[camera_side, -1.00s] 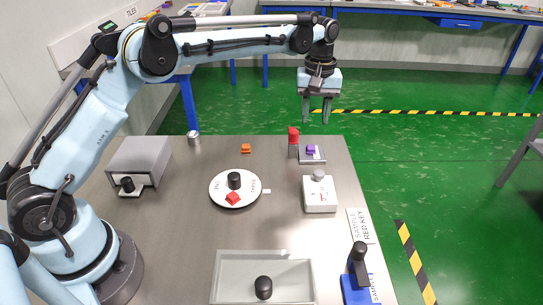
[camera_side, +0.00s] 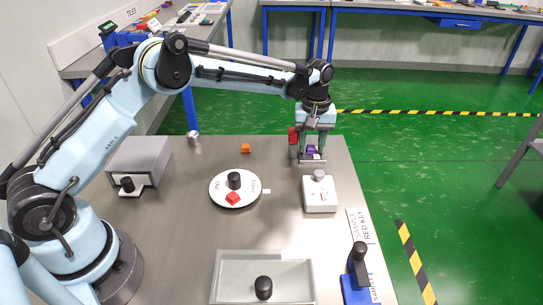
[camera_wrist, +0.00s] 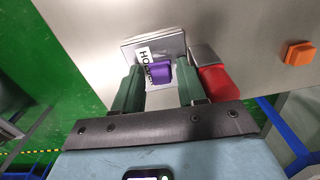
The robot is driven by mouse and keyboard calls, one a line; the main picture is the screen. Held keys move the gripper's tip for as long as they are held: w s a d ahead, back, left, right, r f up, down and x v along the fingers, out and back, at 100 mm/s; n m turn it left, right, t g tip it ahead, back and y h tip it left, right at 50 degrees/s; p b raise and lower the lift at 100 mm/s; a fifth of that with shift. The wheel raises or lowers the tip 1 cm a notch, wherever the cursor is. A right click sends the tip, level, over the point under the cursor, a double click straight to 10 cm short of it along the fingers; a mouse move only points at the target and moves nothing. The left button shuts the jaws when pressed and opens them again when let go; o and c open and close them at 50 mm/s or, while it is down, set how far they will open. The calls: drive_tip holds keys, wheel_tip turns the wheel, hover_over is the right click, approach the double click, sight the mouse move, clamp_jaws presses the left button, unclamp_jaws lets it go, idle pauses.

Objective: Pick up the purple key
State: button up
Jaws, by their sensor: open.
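The purple key (camera_wrist: 159,72) lies on a small labelled plate (camera_wrist: 180,43) at the far right of the table. In the side view the purple key (camera_side: 312,150) shows between my fingers. My gripper (camera_side: 312,155) is lowered over the plate, with its fingers pointing down. In the wrist view my gripper (camera_wrist: 158,85) is open, one green finger on each side of the purple key. A gap shows between key and fingers. I cannot tell how far the fingertips are above the plate.
A red-topped post (camera_side: 293,136) stands close beside my left finger; its red part shows in the wrist view (camera_wrist: 217,82). An orange block (camera_side: 246,148) lies further left. A white box with a grey knob (camera_side: 320,195) stands nearer the camera. A round dial (camera_side: 222,198) is left of it.

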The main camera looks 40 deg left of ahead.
clamp_jaws()
drive_tip(key=shift+r, duration=0.15)
